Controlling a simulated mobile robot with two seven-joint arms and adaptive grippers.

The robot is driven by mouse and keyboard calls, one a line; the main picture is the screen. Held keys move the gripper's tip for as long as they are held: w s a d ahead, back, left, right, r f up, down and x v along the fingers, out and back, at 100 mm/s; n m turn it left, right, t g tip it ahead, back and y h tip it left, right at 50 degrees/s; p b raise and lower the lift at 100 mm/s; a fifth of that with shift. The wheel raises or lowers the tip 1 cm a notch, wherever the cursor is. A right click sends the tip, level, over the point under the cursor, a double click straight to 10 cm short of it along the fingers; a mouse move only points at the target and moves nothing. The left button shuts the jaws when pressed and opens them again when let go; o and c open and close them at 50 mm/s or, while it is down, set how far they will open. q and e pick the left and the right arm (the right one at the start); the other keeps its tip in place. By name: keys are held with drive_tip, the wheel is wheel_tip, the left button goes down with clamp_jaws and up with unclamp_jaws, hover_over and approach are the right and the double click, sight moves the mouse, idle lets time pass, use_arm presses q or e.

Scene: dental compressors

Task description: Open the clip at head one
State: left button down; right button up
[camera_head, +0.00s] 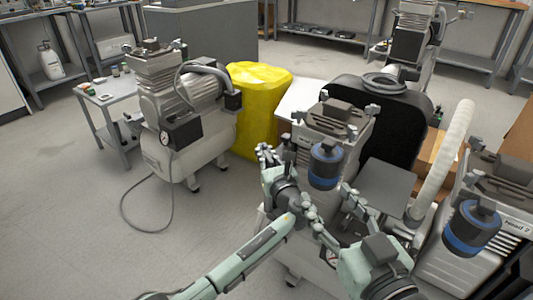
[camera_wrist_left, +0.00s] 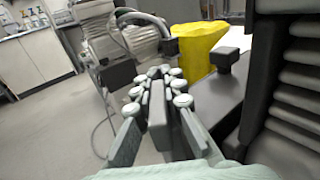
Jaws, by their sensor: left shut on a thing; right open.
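The middle compressor head (camera_head: 325,130), which I take for head one, has a dark ribbed top and a blue-banded canister (camera_head: 325,167) on its front. My left gripper (camera_head: 266,153) is at the left side of this head. In the left wrist view its fingers (camera_wrist_left: 158,88) are closed around a dark grey upright bar (camera_wrist_left: 157,118), which looks like the clip. The fingers hide part of it, and I cannot tell how far it is swung. My right gripper (camera_head: 331,204) is open and empty, low in front of the head, below the canister.
Another head (camera_head: 490,200) with a blue-banded canister (camera_head: 471,228) stands at the right. A compressor (camera_head: 185,115) with a hose stands at the left, beside a yellow bag-like bin (camera_head: 258,85). A small table (camera_head: 108,97) is further left. The floor at left front is clear except for a cable.

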use_arm(q)
drive_tip(key=shift+s+a+n+g+y, duration=0.15)
drive_tip(key=shift+n+g+y, duration=0.15)
drive_tip(key=shift+n+y, duration=0.45)
use_arm(e)
drive_tip(key=shift+s+a+r+t+y, duration=0.1)
drive_tip(key=shift+a+r+t+y, duration=0.15)
drive_tip(key=shift+r, duration=0.3)
drive_tip(key=shift+s+a+r+t+y, duration=0.1)
drive_tip(key=shift+a+r+t, duration=0.1)
drive_tip(key=shift+r+t, duration=0.3)
drive_tip(key=shift+s+a+r+t+y, duration=0.1)
drive_tip(key=shift+a+r+t+y, duration=0.1)
drive_tip(key=shift+r, duration=0.45)
use_arm(q)
drive_tip(key=c, duration=1.6)
unclamp_jaws()
wheel_tip(320, 180, up, 10)
